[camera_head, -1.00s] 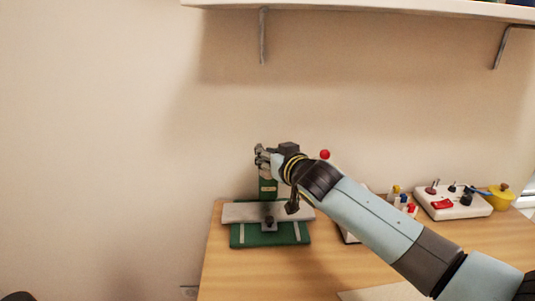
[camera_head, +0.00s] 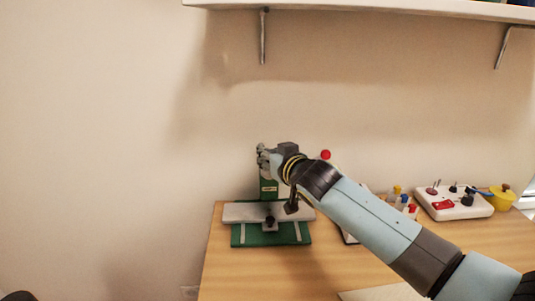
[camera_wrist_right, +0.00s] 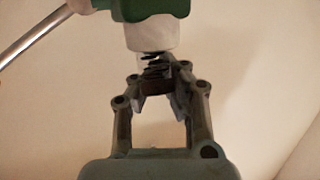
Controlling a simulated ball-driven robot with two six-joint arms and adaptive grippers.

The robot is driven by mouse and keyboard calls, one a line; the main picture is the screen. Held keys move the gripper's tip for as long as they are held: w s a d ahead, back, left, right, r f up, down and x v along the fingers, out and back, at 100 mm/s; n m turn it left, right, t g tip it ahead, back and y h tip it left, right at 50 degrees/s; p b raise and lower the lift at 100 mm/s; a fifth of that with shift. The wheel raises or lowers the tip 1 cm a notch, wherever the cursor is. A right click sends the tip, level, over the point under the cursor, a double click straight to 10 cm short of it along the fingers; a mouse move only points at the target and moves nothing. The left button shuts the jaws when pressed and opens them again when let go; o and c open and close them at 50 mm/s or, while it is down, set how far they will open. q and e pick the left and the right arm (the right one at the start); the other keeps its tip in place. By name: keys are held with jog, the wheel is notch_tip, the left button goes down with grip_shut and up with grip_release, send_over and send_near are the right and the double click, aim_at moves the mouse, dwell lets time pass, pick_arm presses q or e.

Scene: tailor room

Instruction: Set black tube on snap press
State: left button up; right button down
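The snap press (camera_head: 269,186) is green, with a grey plate (camera_head: 240,212) across its base and a small black piece (camera_head: 269,221) at the plate's middle. The wrist view shows its green head (camera_wrist_right: 150,8), a white cylinder (camera_wrist_right: 152,36) and a dark spring (camera_wrist_right: 156,68). My right gripper (camera_head: 262,159) is beside the press's upper part. In the wrist view its fingers (camera_wrist_right: 158,95) stand partly apart just below the spring, with a dark patch (camera_wrist_right: 157,88) between them. I cannot tell whether this is the black tube or part of the press. My left gripper is not in view.
A red ball knob (camera_head: 325,154) shows behind my right arm. A white box with knobs (camera_head: 455,207) and a yellow pot (camera_head: 502,197) stand at the table's right. A shelf (camera_head: 370,9) hangs above. The wooden table's (camera_head: 240,275) front left is clear.

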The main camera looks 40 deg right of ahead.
jog(key=shift+r, duration=0.15)
jog(key=shift+r+p, duration=0.7)
jog(key=shift+a, duration=0.1)
dwell(0.7)
jog(key=shift+f+b, duration=0.75)
jog(key=shift+f, duration=0.05)
jog(key=shift+r, duration=0.2)
jog(key=shift+r+p, duration=0.7)
jog(key=shift+p, duration=0.1)
jog(key=shift+f+b, duration=0.85)
jog(key=shift+f, duration=0.05)
dwell(0.7)
jog(key=c, duration=1.8)
grip_release()
jog(key=shift+o, duration=0.2)
